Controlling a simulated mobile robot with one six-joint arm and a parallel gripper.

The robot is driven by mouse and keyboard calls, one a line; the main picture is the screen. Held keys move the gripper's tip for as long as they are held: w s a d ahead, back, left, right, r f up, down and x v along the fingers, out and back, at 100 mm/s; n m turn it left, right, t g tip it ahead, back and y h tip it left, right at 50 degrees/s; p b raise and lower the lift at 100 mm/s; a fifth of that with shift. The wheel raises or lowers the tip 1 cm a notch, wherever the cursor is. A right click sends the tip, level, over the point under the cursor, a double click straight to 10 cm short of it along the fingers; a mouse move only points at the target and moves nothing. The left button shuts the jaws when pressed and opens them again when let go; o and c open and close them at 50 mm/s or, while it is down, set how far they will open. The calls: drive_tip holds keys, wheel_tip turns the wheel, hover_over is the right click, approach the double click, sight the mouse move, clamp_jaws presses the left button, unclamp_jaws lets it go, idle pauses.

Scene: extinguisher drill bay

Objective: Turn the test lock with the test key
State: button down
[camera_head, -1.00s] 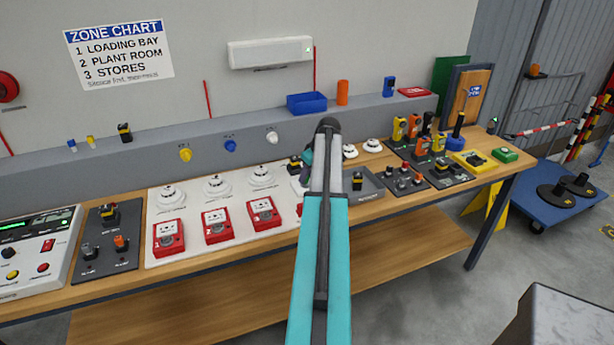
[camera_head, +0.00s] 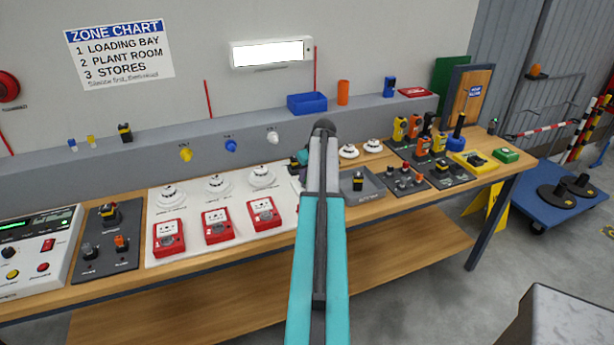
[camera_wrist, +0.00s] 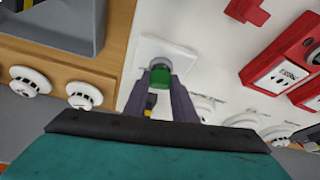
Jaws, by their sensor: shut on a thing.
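My gripper (camera_wrist: 162,88) is shut on a small green piece (camera_wrist: 160,77) in the wrist view, apparently the head of the test key. A grey round collar (camera_wrist: 178,60) sits right by the green piece on a white square plate (camera_wrist: 150,48), probably the test lock. Whether the key is seated in it, and at what angle, I cannot tell. In the head view my arm covers most of the plate, and the fingertips are hidden. A yellow-and-black piece (camera_wrist: 150,102) shows past the fingers.
Red call points (camera_head: 263,215) and white detectors (camera_head: 262,176) stand close on the left. A grey tray (camera_head: 376,194) with a yellow-and-black item is just right. White detectors (camera_head: 373,146) stand behind it. A blue bin (camera_head: 307,103) is on the ledge.

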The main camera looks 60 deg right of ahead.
drive_tip(key=c, duration=1.1)
unclamp_jaws()
drive_tip(key=shift+r, duration=0.15)
drive_tip(key=shift+r+p, duration=1.45)
drive_tip(key=shift+r, duration=1.95)
drive_tip(key=shift+s, duration=0.1)
